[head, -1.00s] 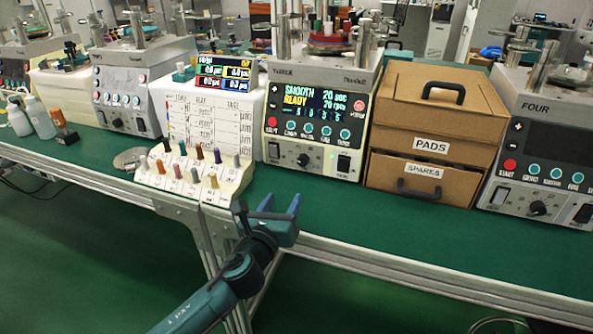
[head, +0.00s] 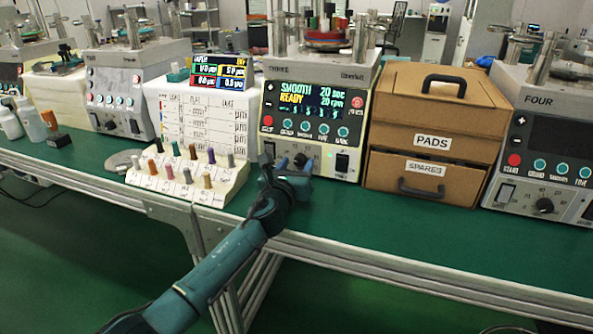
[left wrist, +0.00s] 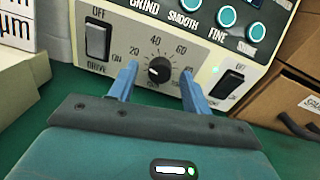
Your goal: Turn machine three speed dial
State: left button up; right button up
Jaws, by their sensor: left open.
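Machine three (head: 315,105) stands on the green bench with its screen lit, reading SMOOTH 20 sec, READY 20 rpm. Its black speed dial (left wrist: 160,69) is in the left wrist view, with a scale around it that shows 20, 40, 60. In the head view the dial (head: 300,160) is just beyond my gripper, partly covered. My left gripper (head: 283,164) is open and empty in front of the lower panel. In the left wrist view its blue fingers (left wrist: 160,82) stand to either side of the dial, apart from it. My right gripper is not in view.
A drive switch (left wrist: 97,40) is left of the dial and another switch (left wrist: 228,82) right of it. A cardboard PADS box (head: 436,115) with a SPARES drawer stands to the right. A rack of coloured pegs (head: 190,178) sits at left. Machine four (head: 545,135) is far right.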

pick_arm(q)
jog(key=shift+w+d, duration=0.1)
jog(key=shift+w, duration=0.1)
jog(key=shift+c, duration=0.4)
jog(key=c, duration=0.9)
